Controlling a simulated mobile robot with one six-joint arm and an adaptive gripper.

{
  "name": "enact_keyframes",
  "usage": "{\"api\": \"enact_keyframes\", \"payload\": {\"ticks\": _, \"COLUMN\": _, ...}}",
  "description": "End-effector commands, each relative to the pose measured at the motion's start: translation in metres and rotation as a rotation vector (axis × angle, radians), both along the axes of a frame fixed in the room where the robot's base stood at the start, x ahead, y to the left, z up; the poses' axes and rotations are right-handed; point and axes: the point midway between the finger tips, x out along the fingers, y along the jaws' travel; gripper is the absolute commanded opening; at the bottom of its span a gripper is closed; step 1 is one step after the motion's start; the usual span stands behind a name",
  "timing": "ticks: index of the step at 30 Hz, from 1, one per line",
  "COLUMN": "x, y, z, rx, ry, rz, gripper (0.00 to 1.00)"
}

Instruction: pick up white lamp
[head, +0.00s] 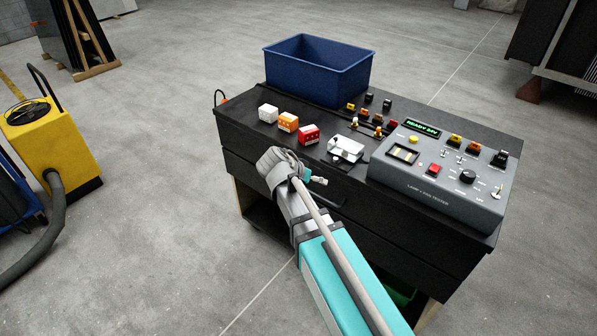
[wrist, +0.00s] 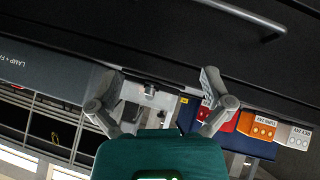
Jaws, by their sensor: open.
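The white lamp (head: 267,112) is a small white block near the back left of the black cart top, left of an orange lamp and a red lamp in the head view. It also shows at the right edge of the wrist view (wrist: 294,136), beside the orange one. My gripper (head: 319,181) is small in the head view, in front of the cart's front edge and apart from the white lamp. In the wrist view my gripper (wrist: 162,78) has its two fingers spread, with nothing held between them.
An orange lamp (head: 288,121) and a red lamp (head: 309,134) stand in a row with the white one. A white fixture (head: 346,148) and a grey lamp tester (head: 438,180) lie to the right. A blue bin (head: 318,74) stands at the back.

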Motion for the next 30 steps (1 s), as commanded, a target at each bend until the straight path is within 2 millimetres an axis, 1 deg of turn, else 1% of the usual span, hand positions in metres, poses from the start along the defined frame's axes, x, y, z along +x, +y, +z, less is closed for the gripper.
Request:
{"api": "enact_keyframes", "payload": {"ticks": 1, "x": -0.008, "y": -0.013, "z": -0.005, "rx": 0.014, "ry": 0.041, "rz": 0.002, "gripper": 1.00}}
{"api": "enact_keyframes", "payload": {"ticks": 6, "x": -0.034, "y": -0.053, "z": -0.023, "rx": 0.091, "ry": 0.220, "rz": 0.048, "gripper": 1.00}}
{"api": "enact_keyframes", "payload": {"ticks": 12, "x": -0.069, "y": -0.089, "z": -0.040, "rx": 0.219, "ry": 0.405, "rz": 0.147, "gripper": 1.00}}
{"api": "enact_keyframes", "payload": {"ticks": 15, "x": -0.087, "y": -0.103, "z": -0.046, "rx": 0.293, "ry": 0.476, "rz": 0.210, "gripper": 1.00}}
{"api": "enact_keyframes", "payload": {"ticks": 18, "x": -0.103, "y": -0.113, "z": -0.050, "rx": 0.363, "ry": 0.529, "rz": 0.278, "gripper": 1.00}}
{"api": "enact_keyframes", "payload": {"ticks": 22, "x": -0.119, "y": -0.122, "z": -0.053, "rx": 0.439, "ry": 0.571, "rz": 0.356, "gripper": 1.00}}
{"api": "enact_keyframes", "payload": {"ticks": 25, "x": -0.127, "y": -0.125, "z": -0.053, "rx": 0.480, "ry": 0.586, "rz": 0.402, "gripper": 1.00}}
{"api": "enact_keyframes", "payload": {"ticks": 30, "x": -0.132, "y": -0.128, "z": -0.054, "rx": 0.510, "ry": 0.598, "rz": 0.442, "gripper": 1.00}}
